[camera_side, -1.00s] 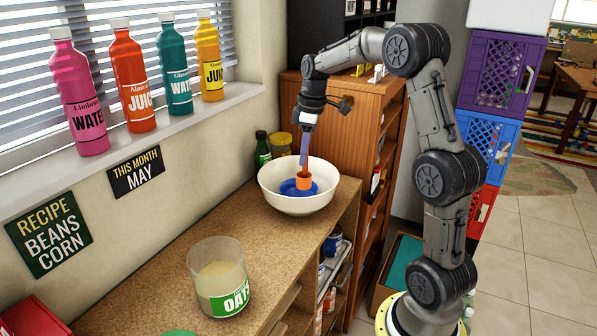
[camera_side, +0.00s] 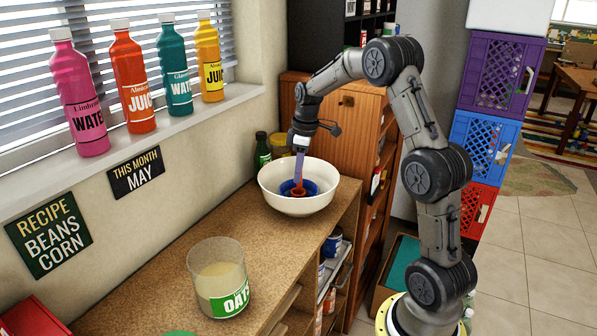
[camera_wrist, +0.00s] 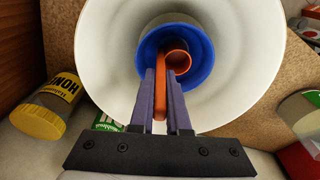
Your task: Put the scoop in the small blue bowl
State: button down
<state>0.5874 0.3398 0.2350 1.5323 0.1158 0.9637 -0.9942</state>
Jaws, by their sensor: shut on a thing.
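The orange scoop (camera_side: 298,191) is inside the small blue bowl (camera_side: 312,186), which sits within a large white bowl (camera_side: 298,206) on the counter. My gripper (camera_side: 299,177) points down with its purple fingers shut on the scoop's handle. In the wrist view, the scoop (camera_wrist: 177,62) has its round cup over the blue bowl (camera_wrist: 201,68), right of centre. The gripper (camera_wrist: 163,76) has the handle between its fingers. The white bowl (camera_wrist: 108,60) surrounds the blue bowl. I cannot tell whether the scoop touches the blue bowl's bottom.
A glass oats jar (camera_side: 219,278) stands nearer on the counter (camera_side: 150,290). A green bottle (camera_side: 262,150) and a yellow-lidded honey jar (camera_wrist: 42,112) stand behind the white bowl. Several bottles line the windowsill. A wooden cabinet (camera_side: 340,130) stands at the back.

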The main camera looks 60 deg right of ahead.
jog(key=c, duration=0.9)
grip_release()
jog(key=shift+f, duration=0.1)
notch_tip(320, 180, up, 11)
jog(key=s, duration=0.1)
jog(key=s+a+r, duration=0.4)
jog(key=a+r, duration=0.1)
jog(key=a, duration=0.3)
jog(key=s+a+f+m+t, duration=0.2)
jog(key=s+a+f, duration=0.1)
jog(key=s+a, duration=0.5)
jog(key=s+a+f+m+t, duration=0.2)
jog(key=s+a, duration=0.6)
jog(key=s, duration=0.2)
jog(key=shift+s+f, duration=0.3)
jog(key=shift+f, duration=0.1)
